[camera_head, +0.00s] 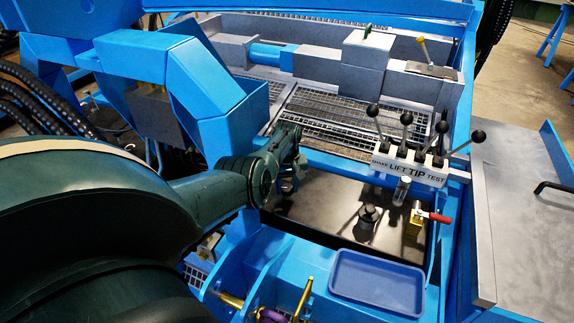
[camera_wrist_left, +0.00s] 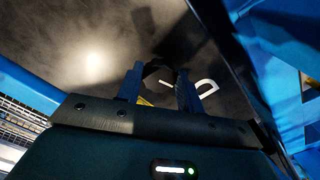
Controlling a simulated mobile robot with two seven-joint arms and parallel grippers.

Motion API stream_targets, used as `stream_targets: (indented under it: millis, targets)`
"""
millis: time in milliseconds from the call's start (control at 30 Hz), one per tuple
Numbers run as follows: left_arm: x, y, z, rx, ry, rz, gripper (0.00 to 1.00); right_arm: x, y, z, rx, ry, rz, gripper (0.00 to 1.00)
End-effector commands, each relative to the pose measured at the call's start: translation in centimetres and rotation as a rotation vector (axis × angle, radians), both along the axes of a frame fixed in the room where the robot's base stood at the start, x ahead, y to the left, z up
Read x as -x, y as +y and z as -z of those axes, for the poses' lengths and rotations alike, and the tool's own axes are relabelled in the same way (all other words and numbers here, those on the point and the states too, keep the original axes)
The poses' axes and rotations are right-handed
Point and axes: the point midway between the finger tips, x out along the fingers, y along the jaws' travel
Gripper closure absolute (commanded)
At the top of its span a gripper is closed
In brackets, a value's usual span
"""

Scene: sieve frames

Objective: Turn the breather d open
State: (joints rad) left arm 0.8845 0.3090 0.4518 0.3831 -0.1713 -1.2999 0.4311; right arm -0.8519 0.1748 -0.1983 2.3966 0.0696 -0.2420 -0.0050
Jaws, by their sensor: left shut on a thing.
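My left gripper (camera_head: 288,184) reaches in from the left over the dark tank top (camera_head: 325,205). In the left wrist view its two fingers (camera_wrist_left: 160,88) are closed around a small dark part, the breather d (camera_wrist_left: 158,72), beside a white letter D (camera_wrist_left: 208,88) on the dark surface. A bit of yellow shows between the fingers. Most of the breather is hidden by the fingers, and in the head view the gripper covers it, so its turn position cannot be told. My right gripper is in neither view.
A dark round fitting (camera_head: 369,213) and a yellow valve with a red handle (camera_head: 434,216) stand to the right. Several black-knobbed levers rise from a labelled block (camera_head: 408,168). A blue tray (camera_head: 378,282) sits in front. Blue frame walls border the tank top.

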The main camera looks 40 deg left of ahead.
Motion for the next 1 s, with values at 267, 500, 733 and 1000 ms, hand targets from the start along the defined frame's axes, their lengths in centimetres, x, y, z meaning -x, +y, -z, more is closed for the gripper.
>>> stream_targets:
  millis: [267, 500, 733, 1000]
  targets:
    - [-0.04, 0.05, -0.02, -0.001, 0.002, -0.262, 0.86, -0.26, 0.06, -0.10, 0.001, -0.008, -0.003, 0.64]
    - [-0.12, 0.04, -0.02, -0.003, 0.001, -0.490, 0.86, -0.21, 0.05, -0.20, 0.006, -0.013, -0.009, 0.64]
    - [-0.22, 0.05, -0.02, -0.003, 0.001, -0.709, 0.86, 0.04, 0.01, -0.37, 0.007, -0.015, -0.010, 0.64]
    - [-0.30, 0.07, -0.01, -0.004, 0.000, -0.951, 0.86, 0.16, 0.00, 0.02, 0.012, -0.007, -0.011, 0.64]
